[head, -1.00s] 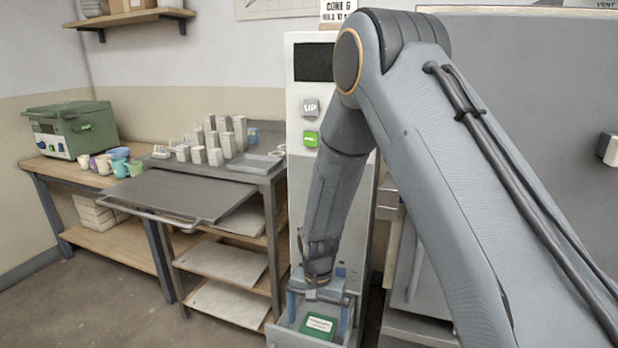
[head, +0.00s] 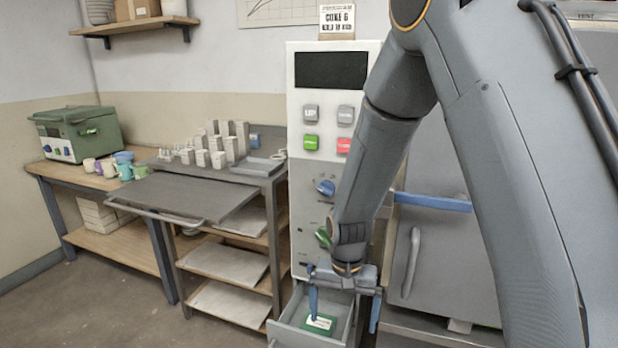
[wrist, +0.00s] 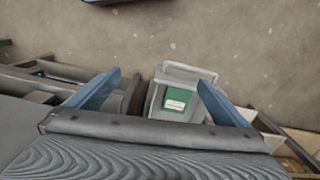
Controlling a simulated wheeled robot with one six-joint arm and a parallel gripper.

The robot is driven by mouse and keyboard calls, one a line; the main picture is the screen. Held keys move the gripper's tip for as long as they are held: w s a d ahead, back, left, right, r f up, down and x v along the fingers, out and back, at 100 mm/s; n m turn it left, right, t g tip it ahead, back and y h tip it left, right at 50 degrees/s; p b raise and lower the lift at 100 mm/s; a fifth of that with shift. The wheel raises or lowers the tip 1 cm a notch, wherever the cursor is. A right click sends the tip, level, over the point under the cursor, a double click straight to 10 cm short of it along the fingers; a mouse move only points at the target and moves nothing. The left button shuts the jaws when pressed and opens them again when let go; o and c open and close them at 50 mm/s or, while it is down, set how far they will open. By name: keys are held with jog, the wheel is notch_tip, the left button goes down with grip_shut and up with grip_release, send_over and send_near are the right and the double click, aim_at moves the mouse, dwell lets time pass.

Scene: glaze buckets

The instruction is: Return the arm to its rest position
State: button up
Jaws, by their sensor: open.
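My gripper (head: 343,304) hangs pointing down at the front of the control cabinet, its blue fingers spread wide with nothing between them. In the wrist view my gripper (wrist: 155,95) is also open and empty. Below it is an open grey drawer (head: 285,336). A green block with a white label (head: 318,323) lies in the drawer, apart from the fingers. The drawer (wrist: 205,73) and the green block (wrist: 181,95) also show in the wrist view. My arm covers part of the cabinet's right side.
The control cabinet (head: 307,170) has buttons and a blue knob (head: 325,187). A door handle (head: 411,262) and a blue bar (head: 433,202) are at the right. A metal cart (head: 185,196) with grey blocks (head: 218,158) stands left. A wooden bench (head: 127,247) holds a green box (head: 74,133) and cups. Floor at lower left is clear.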

jog(key=s+d+r+n, duration=0.1)
jog(key=s+d+r, duration=0.4)
jog(key=s, duration=0.3)
jog(key=s+d+r+n+p, duration=0.1)
jog(key=s+d+r, duration=0.5)
jog(key=s+r, duration=0.2)
jog(key=shift+s+d+n, duration=0.15)
jog(key=shift+s+n, duration=0.1)
jog(key=shift+n, duration=0.15)
